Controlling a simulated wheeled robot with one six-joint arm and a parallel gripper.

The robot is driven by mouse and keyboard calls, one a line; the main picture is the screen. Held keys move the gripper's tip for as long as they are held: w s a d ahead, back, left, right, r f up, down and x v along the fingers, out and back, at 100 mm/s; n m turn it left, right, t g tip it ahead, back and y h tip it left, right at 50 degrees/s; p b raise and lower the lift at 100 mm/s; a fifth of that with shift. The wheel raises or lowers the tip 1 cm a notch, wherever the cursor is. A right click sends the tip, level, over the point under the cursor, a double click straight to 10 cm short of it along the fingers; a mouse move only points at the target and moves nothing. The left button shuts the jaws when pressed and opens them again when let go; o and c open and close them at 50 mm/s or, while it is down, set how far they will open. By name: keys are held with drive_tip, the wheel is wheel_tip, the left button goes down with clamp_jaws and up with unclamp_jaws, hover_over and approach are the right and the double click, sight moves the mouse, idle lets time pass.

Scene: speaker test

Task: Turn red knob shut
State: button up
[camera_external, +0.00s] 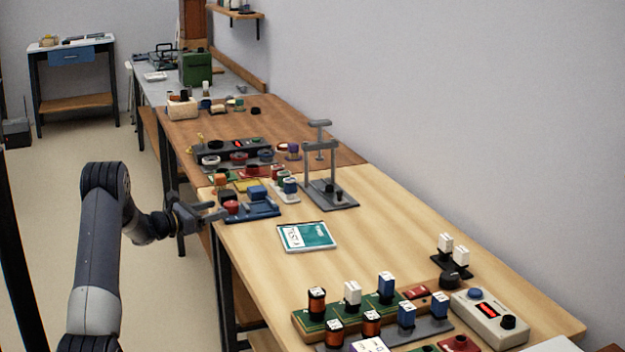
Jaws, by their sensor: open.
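A red knob (231,207) sits on a small blue base (262,211) near the left edge of the light wooden bench. My gripper (217,210) is open and reaches in from the left at the bench edge, with its fingertips close to this red knob. I cannot tell whether they touch it or sit around it. How far the knob is turned is too small to see. Another red round part (460,341) shows low in the picture on a dark unit, far from my gripper.
A blue block (257,192) stands on the same base beside the knob. A grey stand (327,192) rises behind it to the right. A teal-and-white booklet (306,236) lies in front. Boards with coils (317,302) and a meter box (490,318) fill the near end.

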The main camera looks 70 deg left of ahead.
sight(225, 206)
drive_tip(key=shift+x, duration=2.1)
drive_tip(key=shift+c, duration=0.3)
drive_tip(key=c, duration=0.9)
